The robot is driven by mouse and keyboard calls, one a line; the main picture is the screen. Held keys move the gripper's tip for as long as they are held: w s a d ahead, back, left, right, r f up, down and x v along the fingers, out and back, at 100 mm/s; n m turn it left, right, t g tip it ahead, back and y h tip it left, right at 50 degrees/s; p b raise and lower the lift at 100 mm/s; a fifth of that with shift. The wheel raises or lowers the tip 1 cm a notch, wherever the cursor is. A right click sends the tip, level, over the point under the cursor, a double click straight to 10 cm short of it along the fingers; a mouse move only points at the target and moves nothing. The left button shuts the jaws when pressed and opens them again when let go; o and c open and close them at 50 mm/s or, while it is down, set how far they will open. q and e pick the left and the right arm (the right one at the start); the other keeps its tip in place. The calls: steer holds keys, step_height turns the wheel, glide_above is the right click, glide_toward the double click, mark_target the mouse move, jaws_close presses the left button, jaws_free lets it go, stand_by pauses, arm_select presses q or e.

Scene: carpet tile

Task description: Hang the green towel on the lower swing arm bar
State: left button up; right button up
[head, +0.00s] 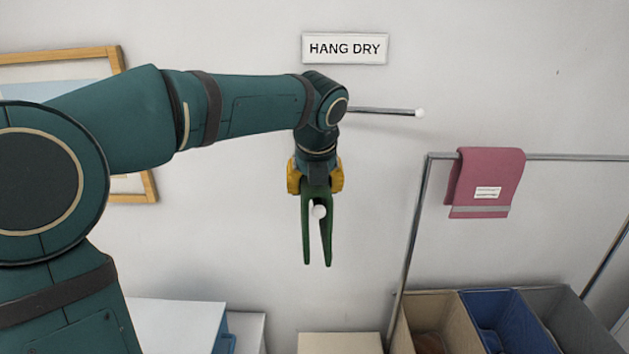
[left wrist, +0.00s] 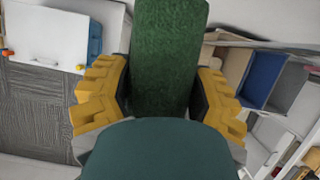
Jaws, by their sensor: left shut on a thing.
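The green towel (head: 306,230) hangs folded from my left gripper (head: 316,178), its two layers spread into two narrow legs seen edge-on. My left gripper is shut on the towel's top, with a yellow finger on each side. A white round bar end (head: 319,211) shows between the two layers below the fingers; the rest of that lower bar is hidden. The upper swing arm bar (head: 385,111) points right from behind my wrist. In the left wrist view the towel (left wrist: 168,60) runs away between the fingers. My right gripper is in neither view.
A HANG DRY sign (head: 345,48) is on the wall above. At right a metal rack (head: 424,200) carries a pink towel (head: 486,180), with open bins (head: 500,300) below. A white surface (head: 175,320) is at lower left. Wall space right of the green towel is clear.

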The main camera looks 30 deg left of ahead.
arm_select(q)
steer(key=shift+f, duration=0.2)
steer(key=o, duration=1.4)
steer(key=shift+o, duration=0.2)
steer(key=v, duration=1.2)
steer(key=shift+w+r, duration=0.1)
